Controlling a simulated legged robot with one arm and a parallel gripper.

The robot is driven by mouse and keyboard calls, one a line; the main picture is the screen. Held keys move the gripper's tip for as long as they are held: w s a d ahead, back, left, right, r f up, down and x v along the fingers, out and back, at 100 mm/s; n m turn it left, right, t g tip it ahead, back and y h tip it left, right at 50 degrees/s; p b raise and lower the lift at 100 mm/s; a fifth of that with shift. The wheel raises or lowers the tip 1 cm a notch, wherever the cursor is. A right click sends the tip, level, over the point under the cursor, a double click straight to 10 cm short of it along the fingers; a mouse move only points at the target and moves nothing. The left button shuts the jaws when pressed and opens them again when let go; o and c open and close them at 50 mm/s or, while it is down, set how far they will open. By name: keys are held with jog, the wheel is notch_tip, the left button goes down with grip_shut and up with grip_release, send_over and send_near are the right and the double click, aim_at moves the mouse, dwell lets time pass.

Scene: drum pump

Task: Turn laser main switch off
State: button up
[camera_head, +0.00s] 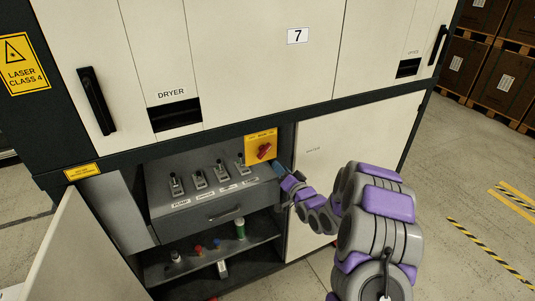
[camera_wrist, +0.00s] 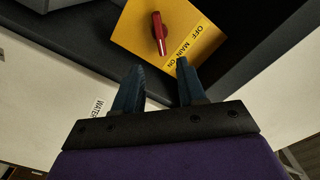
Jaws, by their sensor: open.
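The main switch is a red rotary handle (camera_head: 263,151) on a yellow plate (camera_head: 252,158) at the upper right of the open cabinet bay. In the wrist view the red handle (camera_wrist: 158,30) stands nearly upright in the picture, on the yellow plate (camera_wrist: 190,18) lettered OFF, MAIN and ON. I cannot tell for sure which mark it points to. My gripper (camera_head: 280,171) is just right of and below the switch in the head view. In the wrist view its two dark fingers (camera_wrist: 160,66) are apart and empty, with the handle beyond their tips and not between them.
A grey panel with several toggle levers (camera_head: 199,179) is left of the switch. A shelf (camera_head: 185,268) below holds small items, including a green cylinder (camera_head: 240,229). An open door (camera_head: 75,250) stands at the left. A white panel (camera_head: 345,140) is at the right. Floor at the right is clear.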

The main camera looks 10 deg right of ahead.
aim_at(267, 151)
jog(key=shift+b+x, duration=0.45)
jog(key=shift+x, duration=5.3)
jog(key=shift+s, duration=0.1)
jog(key=shift+f, duration=0.1)
grip_shut()
